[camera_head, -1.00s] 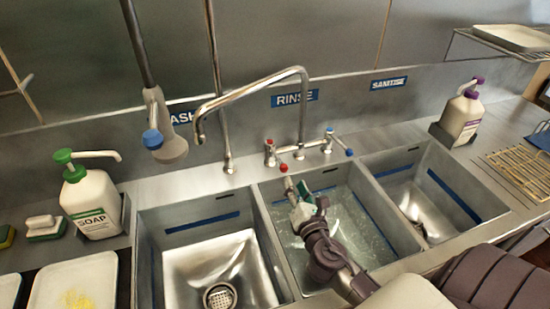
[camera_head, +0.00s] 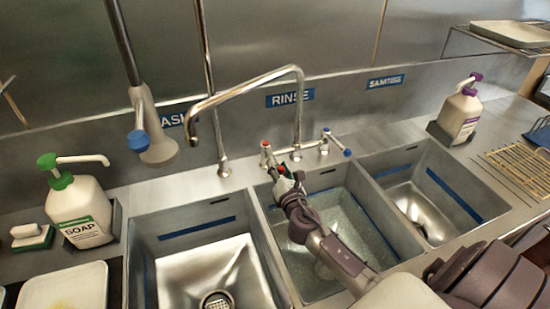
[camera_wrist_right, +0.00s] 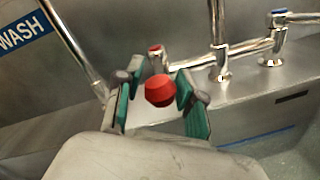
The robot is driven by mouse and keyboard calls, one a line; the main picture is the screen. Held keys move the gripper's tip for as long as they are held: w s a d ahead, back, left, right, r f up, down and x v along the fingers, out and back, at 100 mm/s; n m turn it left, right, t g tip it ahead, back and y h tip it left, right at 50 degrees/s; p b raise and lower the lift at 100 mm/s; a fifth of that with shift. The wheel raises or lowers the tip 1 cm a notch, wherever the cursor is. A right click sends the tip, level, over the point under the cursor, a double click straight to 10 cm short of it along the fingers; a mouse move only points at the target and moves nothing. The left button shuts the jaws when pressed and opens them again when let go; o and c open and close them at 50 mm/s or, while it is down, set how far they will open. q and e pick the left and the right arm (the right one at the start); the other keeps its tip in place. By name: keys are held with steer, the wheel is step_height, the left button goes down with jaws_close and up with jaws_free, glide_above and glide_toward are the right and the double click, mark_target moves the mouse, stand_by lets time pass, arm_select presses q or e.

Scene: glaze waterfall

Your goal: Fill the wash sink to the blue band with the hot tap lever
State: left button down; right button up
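The hot tap lever has a red tip (camera_head: 281,168), which shows in the right wrist view (camera_wrist_right: 160,91) between my right gripper's green-padded fingers. My right gripper (camera_head: 287,180) is open around it, with gaps visible on both sides in the wrist view (camera_wrist_right: 157,105). The wash sink (camera_head: 150,262) is at the left. Its blue band (camera_head: 197,228) is in plain sight, and its floor looks bare, with the drain (camera_head: 216,302) at the bottom edge. The tap spout (camera_head: 190,128) hangs over the wash sink's back side; no stream shows. My left gripper is out of view.
The rinse sink (camera_head: 352,227) holds clear water under my right arm. The sanitise sink (camera_head: 425,200) is to its right. The blue-tipped lever (camera_head: 347,153) is right of the hot one.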

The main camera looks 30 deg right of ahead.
mark_target(275, 159)
steer(key=shift+x, duration=1.65)
jaws_close()
